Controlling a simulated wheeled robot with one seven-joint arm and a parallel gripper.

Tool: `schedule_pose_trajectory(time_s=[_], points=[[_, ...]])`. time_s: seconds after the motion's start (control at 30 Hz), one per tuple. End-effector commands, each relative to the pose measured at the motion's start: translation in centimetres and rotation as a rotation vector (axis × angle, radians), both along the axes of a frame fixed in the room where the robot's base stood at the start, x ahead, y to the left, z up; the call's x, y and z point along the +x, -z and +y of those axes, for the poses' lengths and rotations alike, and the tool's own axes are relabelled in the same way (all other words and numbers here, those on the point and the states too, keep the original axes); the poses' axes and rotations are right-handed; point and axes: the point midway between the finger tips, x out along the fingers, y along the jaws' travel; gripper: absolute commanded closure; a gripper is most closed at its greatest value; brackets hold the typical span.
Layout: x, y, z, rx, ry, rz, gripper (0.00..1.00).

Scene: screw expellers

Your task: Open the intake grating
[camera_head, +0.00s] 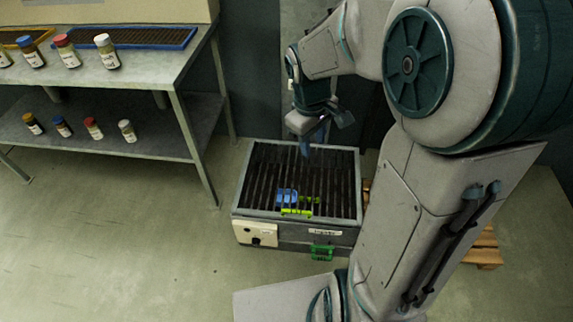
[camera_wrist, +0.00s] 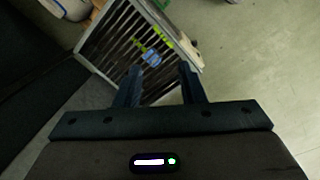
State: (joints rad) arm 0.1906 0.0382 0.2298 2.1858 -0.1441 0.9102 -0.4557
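The intake grating (camera_head: 270,172) is a set of dark parallel bars in a light frame on top of a low grey box. It lies flat and closed over the box. A yellow-green handle-like part (camera_head: 297,211) and a blue part (camera_head: 286,195) show near its front edge. In the wrist view the grating (camera_wrist: 115,45) is at the top, with the yellow-green part (camera_wrist: 163,35) and blue part (camera_wrist: 152,57). My gripper (camera_head: 306,150) is above the back half of the grating, pointing down. Its two fingers (camera_wrist: 160,72) are apart with nothing between them.
The box front has a cream panel (camera_head: 256,234), a white label and a green handle (camera_head: 322,252). A wooden pallet (camera_head: 487,247) shows at right, partly hidden by my arm. A metal shelf table (camera_head: 150,70) with several bottles stands at left. The floor in front is clear.

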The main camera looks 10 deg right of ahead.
Motion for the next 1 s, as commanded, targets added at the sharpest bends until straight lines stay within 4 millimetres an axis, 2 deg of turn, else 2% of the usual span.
schedule_pose_trajectory(time_s=[0.03,0.17,0.3,0.4,0.5,0.6,0.87,1.0], points=[[1.3,4.3,-0.1,0.005,-0.055,0.034,0.64],[4.3,11.0,-0.2,0.028,-0.213,0.101,0.64],[7.1,18.5,-0.2,0.079,-0.379,0.160,0.64],[8.8,23.3,-0.2,0.121,-0.480,0.187,0.64],[10.0,27.1,-0.2,0.161,-0.563,0.201,0.64],[10.8,29.6,-0.1,0.192,-0.619,0.209,0.64],[11.3,32.2,-0.1,0.217,-0.667,0.213,0.64],[10.9,34.5,0.1,0.218,-0.667,0.213,0.64]])
